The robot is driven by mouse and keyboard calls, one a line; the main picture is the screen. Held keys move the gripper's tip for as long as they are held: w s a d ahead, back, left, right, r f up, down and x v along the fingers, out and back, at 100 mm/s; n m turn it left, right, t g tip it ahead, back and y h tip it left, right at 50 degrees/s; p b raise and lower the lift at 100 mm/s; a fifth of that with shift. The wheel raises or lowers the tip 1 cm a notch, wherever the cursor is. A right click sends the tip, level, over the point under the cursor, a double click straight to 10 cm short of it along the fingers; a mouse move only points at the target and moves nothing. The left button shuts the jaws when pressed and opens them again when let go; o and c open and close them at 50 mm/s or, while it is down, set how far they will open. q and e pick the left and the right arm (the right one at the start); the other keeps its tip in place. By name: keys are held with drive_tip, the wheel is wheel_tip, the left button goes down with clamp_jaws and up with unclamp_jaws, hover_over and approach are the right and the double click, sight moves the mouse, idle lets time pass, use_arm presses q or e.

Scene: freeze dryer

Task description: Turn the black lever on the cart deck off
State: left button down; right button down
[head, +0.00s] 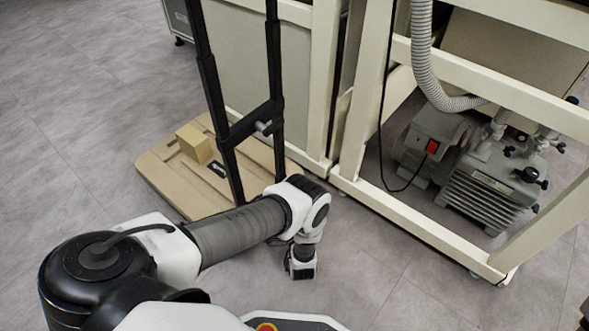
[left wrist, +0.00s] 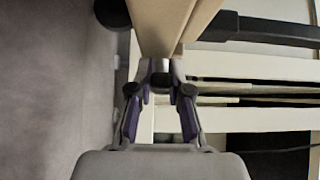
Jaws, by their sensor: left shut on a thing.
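The tan cart deck (head: 165,180) lies low on the floor in the head view, with two black uprights (head: 210,85) rising from it. A small black piece with a pale mark (head: 217,168) lies on the deck; I cannot tell if it is the lever. In the left wrist view, my left gripper (left wrist: 161,80) is at a tan edge (left wrist: 172,25), its fingers shut on a small dark part that looks like the black lever (left wrist: 161,79). The grip is mostly hidden. My right gripper is not in view.
A tan block (head: 194,143) sits on the deck. A cream frame (head: 400,215) stands to the right, holding a grey pump (head: 490,190) with a red switch (head: 432,146) and a ribbed hose (head: 422,60). The grey floor (head: 60,130) at the left is clear.

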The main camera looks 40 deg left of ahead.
use_arm(q)
drive_tip(key=c, duration=1.1)
unclamp_jaws()
drive_tip(key=v, duration=0.7)
drive_tip(key=shift+s+d, duration=0.2)
